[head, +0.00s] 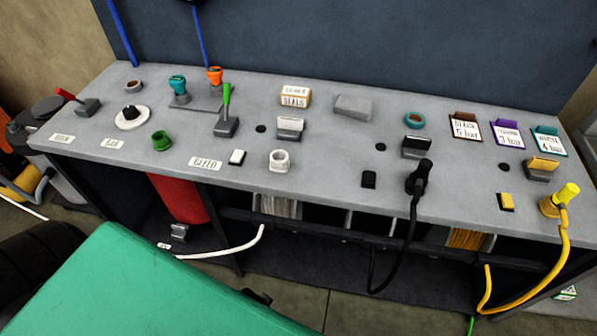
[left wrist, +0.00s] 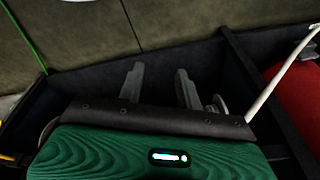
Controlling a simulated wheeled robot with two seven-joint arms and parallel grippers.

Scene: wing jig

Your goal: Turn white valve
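A round white dial with a black knob (head: 132,114) sits flat at the left of the grey bench top in the head view. It is the white part that most looks like a valve; a small white ring-shaped fitting (head: 279,160) stands near the middle front edge. My left gripper (left wrist: 159,84) shows in the left wrist view, its two grey fingers apart with nothing between them. It faces dark panels near a red cylinder (left wrist: 296,95) and a white hose (left wrist: 284,82), away from the dial. My right gripper is in neither view.

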